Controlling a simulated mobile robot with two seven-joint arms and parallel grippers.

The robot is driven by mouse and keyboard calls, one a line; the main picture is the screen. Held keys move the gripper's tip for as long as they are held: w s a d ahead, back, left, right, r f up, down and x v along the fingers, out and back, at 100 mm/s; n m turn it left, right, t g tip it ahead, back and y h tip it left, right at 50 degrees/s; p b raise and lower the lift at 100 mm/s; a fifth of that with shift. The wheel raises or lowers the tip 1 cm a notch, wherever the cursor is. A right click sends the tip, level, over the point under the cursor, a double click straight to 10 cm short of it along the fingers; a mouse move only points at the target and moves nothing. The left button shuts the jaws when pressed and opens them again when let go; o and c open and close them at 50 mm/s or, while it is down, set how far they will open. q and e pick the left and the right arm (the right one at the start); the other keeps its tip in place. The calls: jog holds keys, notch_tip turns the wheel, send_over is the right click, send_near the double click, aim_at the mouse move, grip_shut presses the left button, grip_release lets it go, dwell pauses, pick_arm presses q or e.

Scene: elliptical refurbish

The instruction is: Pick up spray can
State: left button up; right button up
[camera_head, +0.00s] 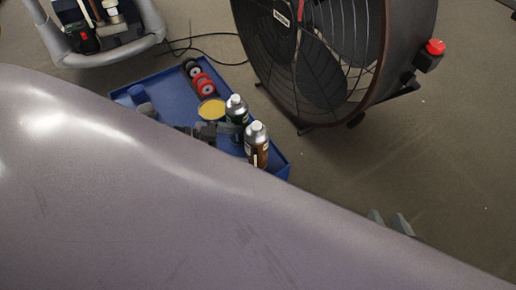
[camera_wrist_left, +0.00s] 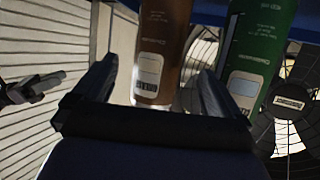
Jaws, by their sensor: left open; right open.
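Two spray cans with white caps stand upright on a blue tray (camera_head: 167,80). The nearer can (camera_head: 257,150) has a brown body, and the other can (camera_head: 237,115) is green. My left gripper (camera_head: 230,133) is open just left of the cans. In the left wrist view, the brown can (camera_wrist_left: 165,45) shows between the spread fingers of the left gripper (camera_wrist_left: 156,72), with no grip on it. The green can (camera_wrist_left: 250,60) is to the right of the fingers. My right gripper (camera_head: 391,221) shows only its open fingertips past the large curved surface; the rest is hidden.
A large smooth grey curved surface (camera_head: 130,190) fills the foreground and hides part of the tray. A yellow-topped round tin (camera_head: 211,109) and red and black rolls (camera_head: 203,83) lie on the tray. A big drum fan (camera_head: 330,50) stands behind. Open floor (camera_head: 460,140) lies to the right.

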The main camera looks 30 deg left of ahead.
aim_at(257, 146)
pick_arm(q)
jog(key=b+x, duration=0.2)
jog(key=x, duration=0.3)
jog(key=shift+w+d+f, duration=0.1)
jog(key=shift+w+d, duration=0.1)
jog(key=shift+d, duration=0.15)
jog(key=shift+w+d, duration=0.15)
jog(key=shift+d, duration=0.05)
jog(key=c, duration=1.1)
pick_arm(e)
jog(key=shift+w+a+f+y, duration=0.15)
jog(key=shift+a+y, duration=0.1)
jog(key=shift+a, duration=0.25)
jog(key=shift+w+a+f+y, duration=0.15)
jog(key=shift+a+y, duration=0.1)
jog(key=shift+a, duration=0.2)
